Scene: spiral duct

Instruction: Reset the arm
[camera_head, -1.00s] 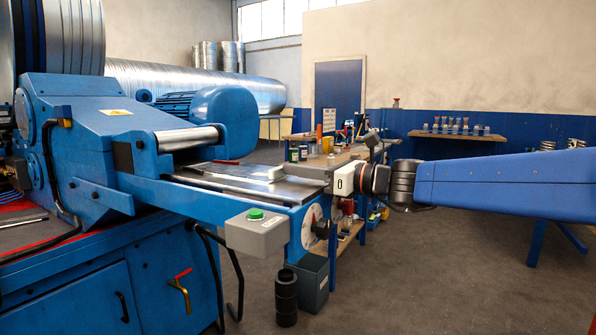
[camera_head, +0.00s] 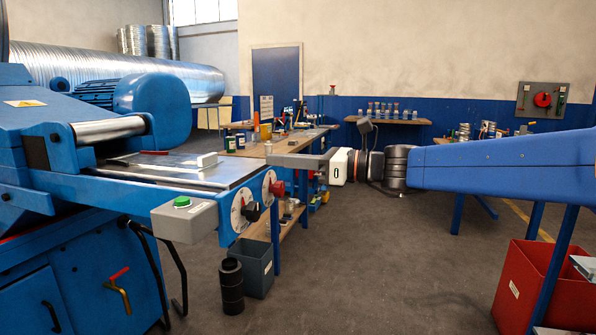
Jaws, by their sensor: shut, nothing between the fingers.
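My arm, a blue link (camera_head: 500,172) with black joint rings, reaches in from the right side of the picture, about level. At its end is a white block with a dark mark. My gripper (camera_head: 272,160) extends from this block as a grey piece pointing left. It is shut and empty. In the picture its tip is just right of the machine's metal bed, in front of the workbench. It does not look to be touching anything, though its exact depth is hard to tell.
The blue duct machine (camera_head: 110,185) fills the left, with a green button box (camera_head: 184,220). A workbench (camera_head: 255,150) with bottles and tools stands behind the gripper. A black cylinder (camera_head: 231,286) and grey bin (camera_head: 254,268) stand on the floor. A red bin (camera_head: 540,290) is at lower right. Middle floor is clear.

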